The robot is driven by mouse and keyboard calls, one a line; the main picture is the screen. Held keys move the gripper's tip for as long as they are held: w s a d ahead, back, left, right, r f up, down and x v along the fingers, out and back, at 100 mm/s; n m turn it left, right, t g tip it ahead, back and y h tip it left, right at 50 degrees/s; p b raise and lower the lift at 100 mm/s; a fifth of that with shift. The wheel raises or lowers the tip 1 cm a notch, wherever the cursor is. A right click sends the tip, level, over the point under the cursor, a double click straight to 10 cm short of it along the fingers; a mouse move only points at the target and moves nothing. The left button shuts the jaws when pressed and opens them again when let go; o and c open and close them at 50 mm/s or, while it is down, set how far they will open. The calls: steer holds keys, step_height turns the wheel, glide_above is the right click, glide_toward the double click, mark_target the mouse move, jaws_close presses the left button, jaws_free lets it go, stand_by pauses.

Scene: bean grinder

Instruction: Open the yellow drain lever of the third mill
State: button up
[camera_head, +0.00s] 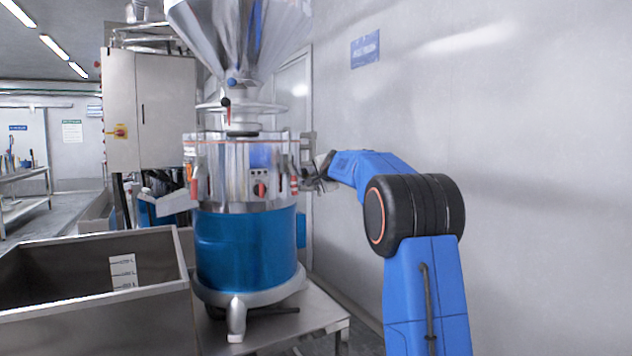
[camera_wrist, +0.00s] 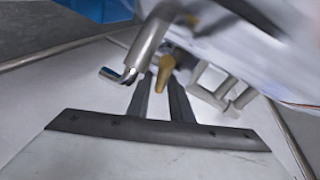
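The mill (camera_head: 245,170) has a steel body and blue lower drum, and stands in the middle of the head view. The yellow lever (camera_wrist: 165,68) is near the middle of the wrist view, below a bent metal pipe; I cannot make it out in the head view. My gripper (camera_head: 316,182) is at the right side of the mill, partly hidden. In the wrist view my gripper (camera_wrist: 160,85) has its two dark fingers apart, with the yellow lever's end between their tips. I cannot tell whether either finger touches it.
An open metal bin (camera_head: 90,290) stands left of the mill. A grey cabinet (camera_head: 150,110) is behind it.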

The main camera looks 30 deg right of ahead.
steer(key=v, duration=1.6)
steer(key=shift+f, duration=0.15)
steer(key=shift+s, duration=0.1)
steer(key=shift+c, duration=0.5)
